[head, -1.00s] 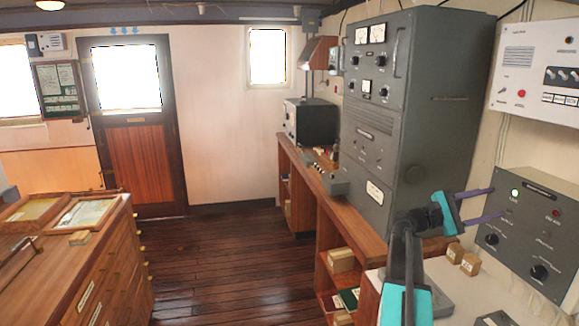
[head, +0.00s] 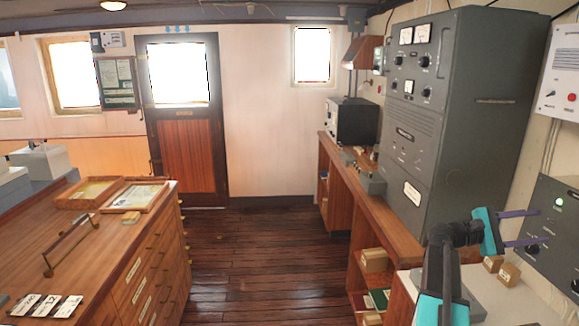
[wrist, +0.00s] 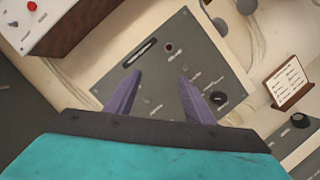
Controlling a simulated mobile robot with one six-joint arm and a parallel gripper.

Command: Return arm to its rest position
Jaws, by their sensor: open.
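My gripper (head: 522,229) is at the right of the head view, on my dark and teal arm. Its two purple fingers are apart with nothing between them. They point at the grey wall panel (head: 556,222), which has a lit green lamp and dark knobs. In the wrist view my gripper (wrist: 160,85) shows open and empty in front of the same panel (wrist: 165,62). I cannot tell whether the fingertips touch the panel.
A tall grey radio cabinet (head: 465,120) stands left of the arm on a wooden shelf unit (head: 340,160). Small wooden blocks (head: 509,274) lie on the pale counter below the gripper. A chart table (head: 100,245) fills the left. The dark floor (head: 250,250) between is clear.

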